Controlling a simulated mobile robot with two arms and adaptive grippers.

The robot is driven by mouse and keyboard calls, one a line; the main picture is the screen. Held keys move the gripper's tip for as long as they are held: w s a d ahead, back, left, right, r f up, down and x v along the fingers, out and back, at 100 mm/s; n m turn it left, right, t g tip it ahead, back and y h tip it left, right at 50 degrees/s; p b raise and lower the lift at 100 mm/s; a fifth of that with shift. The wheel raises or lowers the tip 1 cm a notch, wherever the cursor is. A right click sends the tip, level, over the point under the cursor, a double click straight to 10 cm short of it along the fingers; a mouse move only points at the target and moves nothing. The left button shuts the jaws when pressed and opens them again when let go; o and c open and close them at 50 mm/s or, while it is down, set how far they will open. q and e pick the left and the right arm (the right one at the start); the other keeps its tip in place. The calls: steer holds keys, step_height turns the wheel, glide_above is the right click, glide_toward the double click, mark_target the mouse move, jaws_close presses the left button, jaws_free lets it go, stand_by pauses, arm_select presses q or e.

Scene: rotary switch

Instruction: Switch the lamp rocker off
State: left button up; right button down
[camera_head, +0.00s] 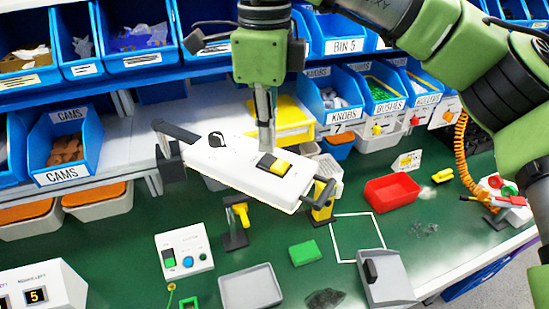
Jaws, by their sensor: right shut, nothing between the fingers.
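A white panel (235,172) with a dark handle at each end sits raised above the green bench. It carries a black rotary knob (217,139) and a rocker with a yellow half (281,167) and a dark half. My right gripper (266,150) comes down from the top with its fingers together and empty. Its tips are at the dark half of the rocker; I cannot tell whether they touch. A white box (184,250) on the bench also has a green and dark rocker (168,258) and a blue button. The lamp label is not readable on either. My left gripper is not visible.
Blue bins (62,146) fill the racks behind. A red tray (392,192), a green block (305,252), a grey tray (250,288) and a tilted grey box (386,278) stand on the bench. A white outlined square (343,217) is mostly clear.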

mark_target(268, 158)
steer(key=shift+f+b, duration=0.8)
steer(key=shift+f, duration=0.35)
stand_by(0.6)
steer(key=shift+r, duration=0.15)
step_height(268, 158, up, 7)
steer(key=p, duration=0.5)
steer(key=shift+p, duration=0.4)
